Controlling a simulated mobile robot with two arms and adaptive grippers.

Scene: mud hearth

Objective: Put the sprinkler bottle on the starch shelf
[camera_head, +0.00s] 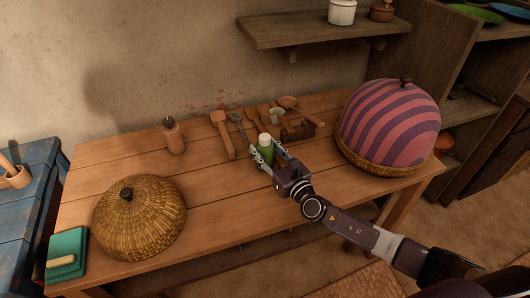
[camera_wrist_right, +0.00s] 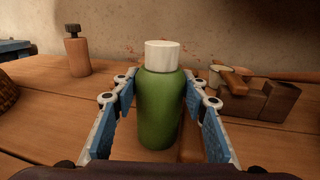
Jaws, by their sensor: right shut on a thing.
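A green bottle with a white cap (camera_head: 266,153), which looks like the sprinkler bottle, is upright at the middle of the wooden table. It fills the centre of the right wrist view (camera_wrist_right: 160,108). My right gripper (camera_head: 268,158) is shut on the bottle, with a blue-padded finger on each side of it. My left gripper is not in view.
The table (camera_head: 225,205) holds a woven dome basket (camera_head: 140,218), a striped dome cover (camera_head: 390,125), a brown bottle (camera_head: 173,136) and several wooden utensils (camera_head: 222,133). A dark open cabinet (camera_head: 425,45) stands at right. The wall shelf's left part is bare.

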